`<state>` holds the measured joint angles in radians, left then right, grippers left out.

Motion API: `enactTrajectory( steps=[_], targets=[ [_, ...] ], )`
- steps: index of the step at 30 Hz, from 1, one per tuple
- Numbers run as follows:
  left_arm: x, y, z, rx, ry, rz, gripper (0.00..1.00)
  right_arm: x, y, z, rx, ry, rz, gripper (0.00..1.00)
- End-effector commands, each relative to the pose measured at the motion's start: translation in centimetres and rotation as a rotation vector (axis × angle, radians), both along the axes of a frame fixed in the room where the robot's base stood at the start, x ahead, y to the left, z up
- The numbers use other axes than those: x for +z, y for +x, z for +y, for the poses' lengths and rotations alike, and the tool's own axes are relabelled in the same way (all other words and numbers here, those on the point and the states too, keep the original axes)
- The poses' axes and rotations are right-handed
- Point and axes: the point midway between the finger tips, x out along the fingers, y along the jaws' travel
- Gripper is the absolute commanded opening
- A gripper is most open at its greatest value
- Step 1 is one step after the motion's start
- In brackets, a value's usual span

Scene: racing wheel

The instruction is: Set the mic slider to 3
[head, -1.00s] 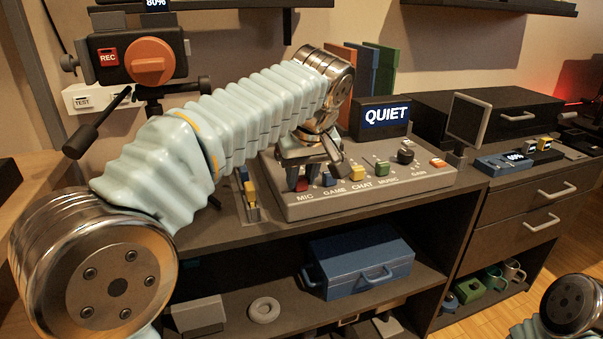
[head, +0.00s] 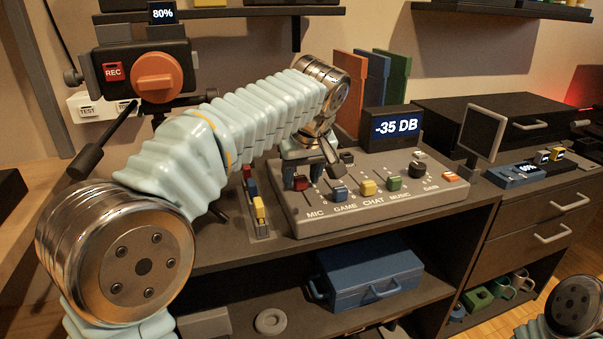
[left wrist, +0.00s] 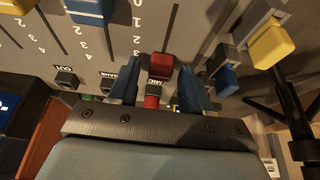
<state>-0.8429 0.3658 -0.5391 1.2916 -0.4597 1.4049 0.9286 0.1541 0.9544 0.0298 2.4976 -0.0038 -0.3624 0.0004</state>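The mixer panel (head: 400,203) stands on the desk with a row of sliders labelled MIC, GAME, CHAT and MUSIC. The mic slider's red knob (head: 300,182) sits in its slot, up from the MIC label, and shows in the left wrist view (left wrist: 161,65) beside a number scale. I cannot read for sure which number it lines up with. My left gripper (left wrist: 158,82) is open, with a dark blue finger on each side and the knob at the gap between the fingertips. My right gripper is out of view.
The blue game knob (head: 339,193) and yellow chat knob (head: 368,188) are close to the right of the mic slider. A small separate slider unit (head: 259,215) stands just left of the panel.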

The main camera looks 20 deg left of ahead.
Motion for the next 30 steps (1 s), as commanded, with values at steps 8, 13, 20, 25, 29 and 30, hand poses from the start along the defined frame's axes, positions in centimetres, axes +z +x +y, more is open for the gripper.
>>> enactTrajectory(
  steps=[8, 13, 20, 25, 29, 30],
  targets=[
    [0.0, 0.0, 0.0, 0.000, -0.001, 0.001, 0.53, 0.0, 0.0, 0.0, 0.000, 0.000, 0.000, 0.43],
    [1.3, -0.4, -0.3, 0.000, 0.000, -0.001, 0.53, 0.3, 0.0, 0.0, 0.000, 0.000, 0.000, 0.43],
    [6.4, -2.0, -1.5, -0.001, -0.001, -0.003, 0.53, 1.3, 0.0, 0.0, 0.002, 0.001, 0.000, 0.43],
    [10.0, -3.3, -2.4, -0.002, -0.001, -0.002, 0.53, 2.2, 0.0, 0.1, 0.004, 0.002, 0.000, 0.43],
    [11.7, -3.9, -2.7, 0.000, 0.000, -0.001, 0.53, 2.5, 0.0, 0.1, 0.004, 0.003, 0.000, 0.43],
    [12.1, -4.1, -2.8, 0.000, 0.000, -0.001, 0.53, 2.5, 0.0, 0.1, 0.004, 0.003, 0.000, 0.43]
  ],
)
